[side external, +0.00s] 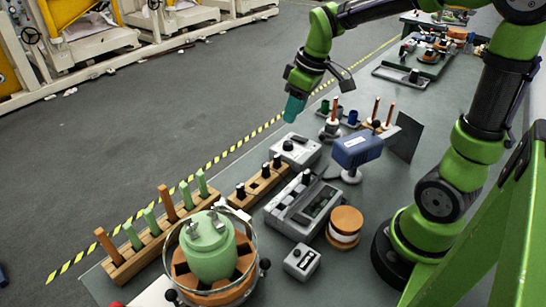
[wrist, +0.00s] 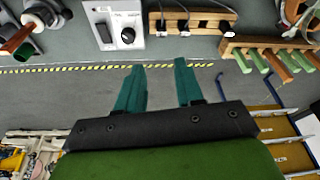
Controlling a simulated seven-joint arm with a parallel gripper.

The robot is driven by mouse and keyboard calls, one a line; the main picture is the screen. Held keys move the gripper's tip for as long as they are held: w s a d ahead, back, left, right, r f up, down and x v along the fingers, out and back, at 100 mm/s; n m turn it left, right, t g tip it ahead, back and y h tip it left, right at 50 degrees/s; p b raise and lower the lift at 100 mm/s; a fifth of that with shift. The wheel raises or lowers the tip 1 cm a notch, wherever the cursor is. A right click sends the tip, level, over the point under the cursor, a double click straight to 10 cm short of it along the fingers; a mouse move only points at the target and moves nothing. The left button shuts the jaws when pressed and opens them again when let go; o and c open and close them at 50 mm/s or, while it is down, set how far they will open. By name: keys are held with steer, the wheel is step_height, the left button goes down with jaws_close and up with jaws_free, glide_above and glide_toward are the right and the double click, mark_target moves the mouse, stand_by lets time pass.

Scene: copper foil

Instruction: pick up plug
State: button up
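Several black plugs stand in a wooden block (side external: 260,186) on the bench in the side view; one plug (side external: 265,170) is near its middle. The block (wrist: 205,14) also shows at the top of the wrist view, with a dark plug (wrist: 185,30) along its edge. Which plug is meant, I cannot tell. My gripper (side external: 293,108) hangs in the air beyond the far edge of the bench, up from the block in the side view. In the wrist view my gripper (wrist: 160,66) has its two teal fingers apart, with nothing between them.
A grey box with a black knob (side external: 297,148) stands beside the block.

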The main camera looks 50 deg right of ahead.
mark_target(277, 155)
steer(key=x, duration=1.6)
steer(key=shift+s+a+f, duration=0.1)
steer(key=shift+a+f, duration=0.1)
steer(key=shift+f, duration=0.05)
jaws_close()
